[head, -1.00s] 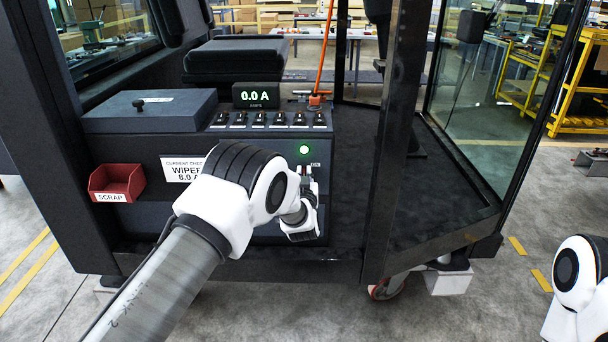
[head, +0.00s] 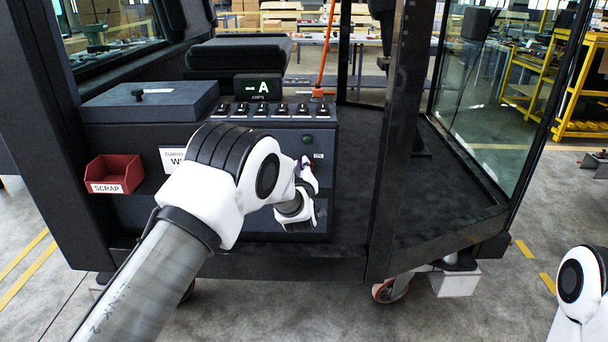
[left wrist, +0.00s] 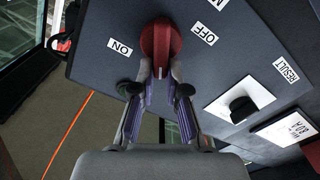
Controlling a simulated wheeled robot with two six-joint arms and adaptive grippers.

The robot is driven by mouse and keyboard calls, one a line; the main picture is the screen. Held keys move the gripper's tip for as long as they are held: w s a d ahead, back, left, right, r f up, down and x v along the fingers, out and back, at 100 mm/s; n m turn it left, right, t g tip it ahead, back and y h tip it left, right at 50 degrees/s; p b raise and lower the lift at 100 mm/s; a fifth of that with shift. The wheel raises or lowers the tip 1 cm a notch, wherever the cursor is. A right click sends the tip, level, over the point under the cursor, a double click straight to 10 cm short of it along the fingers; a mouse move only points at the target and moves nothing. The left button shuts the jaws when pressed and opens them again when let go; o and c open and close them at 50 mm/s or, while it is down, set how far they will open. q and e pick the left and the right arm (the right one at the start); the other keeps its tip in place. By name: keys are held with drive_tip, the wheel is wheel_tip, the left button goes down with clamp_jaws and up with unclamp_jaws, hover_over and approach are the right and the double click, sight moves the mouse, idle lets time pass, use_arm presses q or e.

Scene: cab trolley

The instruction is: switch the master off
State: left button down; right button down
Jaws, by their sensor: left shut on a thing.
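The red master switch knob (left wrist: 160,42) is on the dark panel in the left wrist view, with an ON label (left wrist: 120,47) to its left and an OFF label (left wrist: 204,33) to its right. My left gripper (left wrist: 160,77) is shut on the knob, one finger on each side. In the head view the left gripper (head: 308,178) is at the right end of the console front, and my wrist hides most of the knob. The lamp (head: 307,139) above it is dark. The display (head: 258,87) reads dashes and A. My right gripper is out of view.
A row of small switches (head: 270,109) runs along the console top. A red scrap bin (head: 114,173) hangs at the left. A black handle (left wrist: 240,108) on a white plate is close to the gripper. A dark cab post (head: 400,150) stands to the right.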

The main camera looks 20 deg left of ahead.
use_arm(q)
drive_tip(key=shift+s+a+f+n+b, duration=0.1)
drive_tip(key=shift+a+f+n+b, duration=0.2)
drive_tip(key=shift+n+b, duration=1.7)
drive_tip(key=shift+a+f+n+b, duration=0.1)
drive_tip(key=shift+f+n+b, duration=0.25)
drive_tip(key=shift+n+b, duration=1.65)
drive_tip(key=shift+s+a+f+n+b, duration=0.1)
drive_tip(key=shift+a+f+n+b, duration=0.2)
drive_tip(key=shift+n+b, duration=1.65)
drive_tip(key=shift+d, duration=0.1)
drive_tip(key=c, duration=1.2)
unclamp_jaws()
drive_tip(key=shift+w+f, duration=0.1)
drive_tip(key=shift+f, duration=0.05)
drive_tip(key=v, duration=1.2)
